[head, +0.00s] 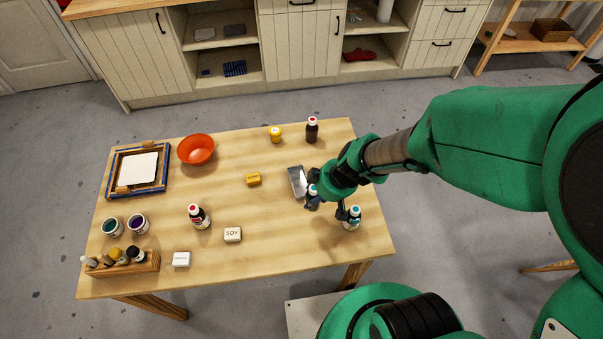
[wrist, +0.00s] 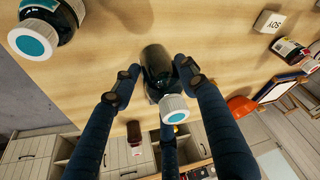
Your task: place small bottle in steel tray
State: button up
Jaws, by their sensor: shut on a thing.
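The small bottle (wrist: 155,62) is dark with a white cap and a teal top. In the wrist view it sits between the fingers of my gripper (wrist: 158,72), which are shut on it. In the head view its teal-topped cap (head: 312,189) shows by the fingers, and most of its body is hidden. The steel tray (head: 297,180) lies on the table just left of and beyond my gripper, partly covered by it. I cannot tell how high the bottle is above the table. A similar teal-capped bottle (head: 352,217) stands to the right, close to a finger; it also shows in the wrist view (wrist: 42,30).
A dark brown bottle (head: 312,130) and a yellow jar (head: 275,133) stand beyond the tray. A yellow block (head: 253,179), a SOY block (head: 233,235), a red-capped bottle (head: 199,217) and an orange bowl (head: 196,149) are left on the wooden table (head: 290,260). The front right is clear.

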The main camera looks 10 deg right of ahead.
jog(key=w+a+f, duration=0.1)
jog(key=w+a, duration=0.1)
jog(key=w, duration=1)
jog(key=shift+a, duration=0.2)
jog(key=shift+f+b, duration=0.5)
jog(key=shift+f, duration=1.35)
jog(key=shift+f, duration=0.1)
jog(key=o, duration=1.3)
jog(key=shift+o, duration=0.2)
jog(key=p+v, duration=0.2)
jog(key=v, duration=1)
jog(key=shift+p, duration=0.35)
